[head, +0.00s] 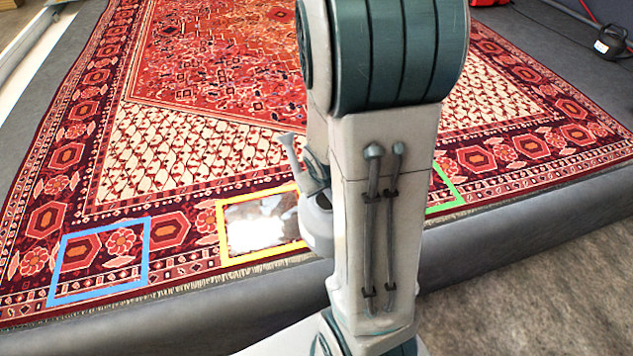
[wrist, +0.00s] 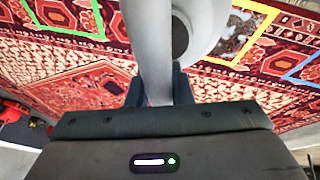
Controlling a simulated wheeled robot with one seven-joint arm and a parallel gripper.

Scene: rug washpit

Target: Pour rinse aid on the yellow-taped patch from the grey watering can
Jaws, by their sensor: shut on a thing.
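The grey watering can (head: 317,222) shows beside my arm in the head view, partly hidden behind it. A narrow grey part, perhaps its spout, rises at the upper left. In the wrist view my gripper (wrist: 157,88) is shut on the can's grey handle (wrist: 152,50), and its round body is beyond. The can is above the rug by the right side of the yellow-taped patch (head: 250,228). Inside the yellow tape the surface is blotchy, with a bright white sheen. The patch also shows in the wrist view (wrist: 233,38). I cannot make out any stream or the can's exact tilt.
A blue tape square (head: 147,250) lies to the left on the patterned red rug (head: 200,145). A green tape outline (head: 449,184) lies to the right, partly behind my arm. A grey ledge (head: 480,235) runs along the front. A black kettlebell (head: 610,42) stands at the far right.

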